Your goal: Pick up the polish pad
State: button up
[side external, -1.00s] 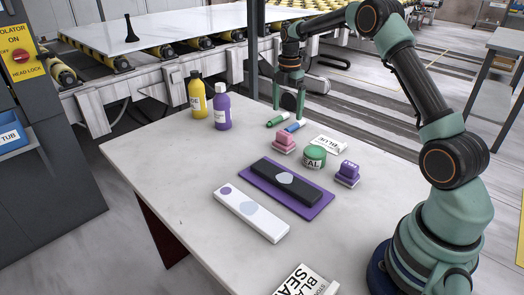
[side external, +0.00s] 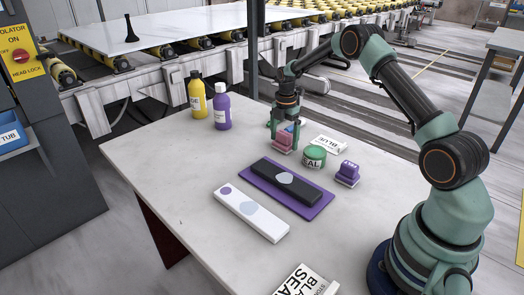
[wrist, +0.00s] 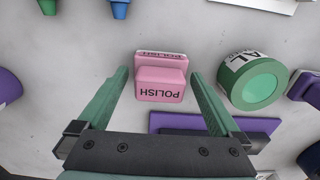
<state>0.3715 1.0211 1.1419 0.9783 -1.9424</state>
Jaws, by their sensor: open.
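The polish pad (side external: 283,140) is a pink block with a raised grip, standing on the pale slab. My gripper (side external: 286,132) is down around the pad in the side view, with part of the pad hidden by a finger. In the wrist view my gripper (wrist: 160,80) is open, with one green finger on each side of the pad and a visible gap to both.
A green round tin (side external: 314,156) stands close right of the pad. A purple block (side external: 348,173) stands further right. A dark bar (side external: 286,181) lies on a purple mat (side external: 310,212) in front. White card (side external: 328,145) lies behind.

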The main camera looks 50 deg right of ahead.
aim_at(284, 133)
jog(key=c, duration=1.3)
jog(key=shift+o, duration=0.2)
jog(key=shift+r, duration=0.15)
notch_tip(284, 133, up, 20)
